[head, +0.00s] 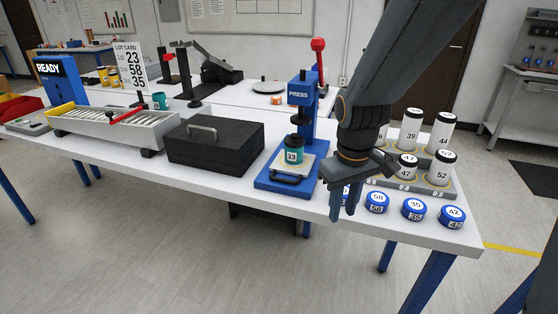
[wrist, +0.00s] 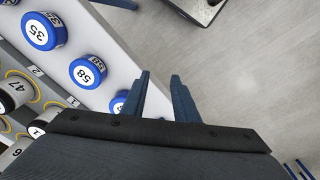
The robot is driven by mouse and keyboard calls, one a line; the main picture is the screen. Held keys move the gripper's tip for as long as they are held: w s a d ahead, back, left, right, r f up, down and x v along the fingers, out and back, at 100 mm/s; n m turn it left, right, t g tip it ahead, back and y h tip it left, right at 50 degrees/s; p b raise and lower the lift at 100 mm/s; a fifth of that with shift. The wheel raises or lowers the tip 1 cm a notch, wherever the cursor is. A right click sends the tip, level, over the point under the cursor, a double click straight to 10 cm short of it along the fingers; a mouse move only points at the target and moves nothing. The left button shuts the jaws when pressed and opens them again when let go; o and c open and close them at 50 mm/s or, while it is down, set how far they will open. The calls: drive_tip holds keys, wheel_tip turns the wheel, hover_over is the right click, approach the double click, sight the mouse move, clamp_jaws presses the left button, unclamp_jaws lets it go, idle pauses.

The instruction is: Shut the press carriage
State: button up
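The blue press (head: 303,98) stands on the white table, with a red-knobbed lever at its top. Its pale carriage plate (head: 311,160) lies at the front of the blue base, forward of the column, with a dark handle (head: 287,179) at its front edge. My gripper (head: 343,215) points down to the right of the press, by the table's front edge, apart from the handle. In the wrist view my gripper (wrist: 160,78) has its two fingers spread, with nothing between them.
Blue caps (head: 377,202) lie along the front edge right of my gripper, with one partly hidden behind it. A stepped rack (head: 434,186) of numbered white cans stands behind them. A black box (head: 215,150) stands left of the press. Open floor lies in front.

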drive_tip(key=w+a+r+n+p, duration=0.3)
drive_tip(key=w+a+r+n, duration=0.2)
drive_tip(key=w+a, duration=0.3)
drive_tip(key=n+t+p, duration=0.1)
drive_tip(key=n+p, duration=0.1)
drive_tip(key=n, duration=0.3)
approach(279, 178)
drive_tip(key=shift+w+f+p, duration=0.2)
drive_tip(key=shift+f+p, duration=0.2)
drive_tip(key=shift+f, duration=0.8)
drive_tip(key=shift+w+f+p, duration=0.2)
drive_tip(key=shift+f+p, duration=0.2)
drive_tip(key=shift+f, duration=0.8)
drive_tip(key=shift+w+f+p, duration=0.2)
drive_tip(key=shift+f+p, duration=0.2)
drive_tip(key=shift+f, duration=0.8)
clamp_jaws()
